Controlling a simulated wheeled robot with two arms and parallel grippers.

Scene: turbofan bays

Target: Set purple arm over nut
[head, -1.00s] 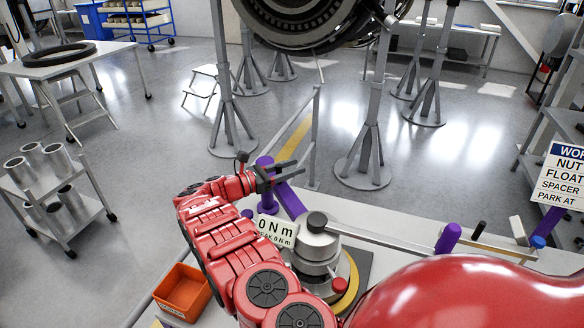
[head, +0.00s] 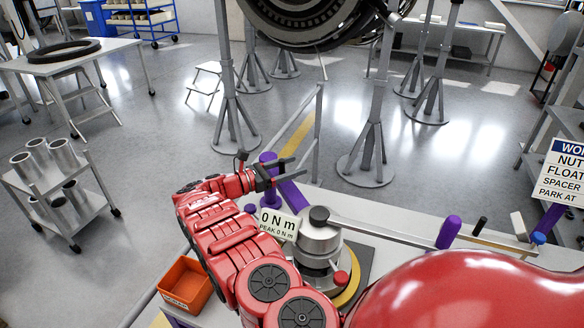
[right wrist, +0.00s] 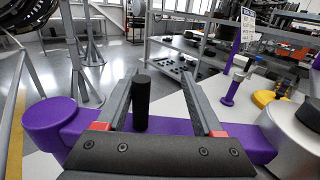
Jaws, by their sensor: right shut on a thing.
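The purple arm (head: 293,196) runs beside the silver fixture (head: 320,236) on the bench, with a thick purple round end (head: 266,158) at its far side. In the right wrist view the purple arm (right wrist: 80,128) lies across under my fingers. My right gripper (head: 282,178) is at the purple arm. Its fingers straddle an upright black handle (right wrist: 141,100) that stands on the arm, and it is shut on that handle. The silver fixture has a dark knob on top. I cannot pick out the nut for certain. My left gripper is not in view.
A readout sign (head: 278,223) showing 0 N m stands beside the fixture. An orange bin (head: 186,284) is at the bench's left end. A purple post (head: 448,232) and small tools are to the right. Grey stands (head: 366,165) hold the engine beyond the bench.

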